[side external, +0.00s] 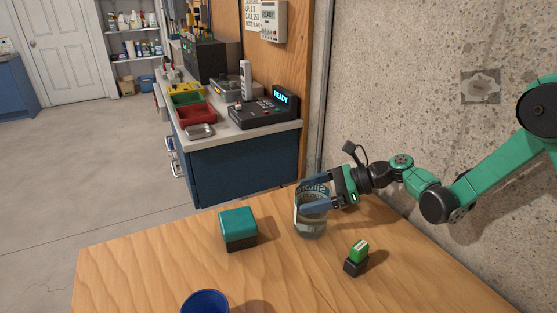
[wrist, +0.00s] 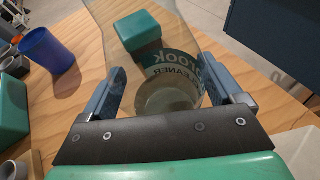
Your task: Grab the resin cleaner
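The resin cleaner is a clear, see-through jar (side external: 311,222) that stands upright on the wooden table. In the wrist view the jar (wrist: 170,97) shows a dark teal label band with the word CLEANER partly readable and mirrored. My gripper (side external: 316,198) reaches in from the right, with its two blue-grey fingers on either side of the jar. In the wrist view my gripper (wrist: 165,92) has its fingers wide apart, with the jar between them. Whether both fingers press on the glass cannot be told.
A teal box with a dark base (side external: 238,224) stands left of the jar. A small green-and-black object (side external: 357,257) stands at front right. A blue cup (side external: 205,302) is at the front edge of the view. A concrete wall (side external: 430,110) rises behind the table.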

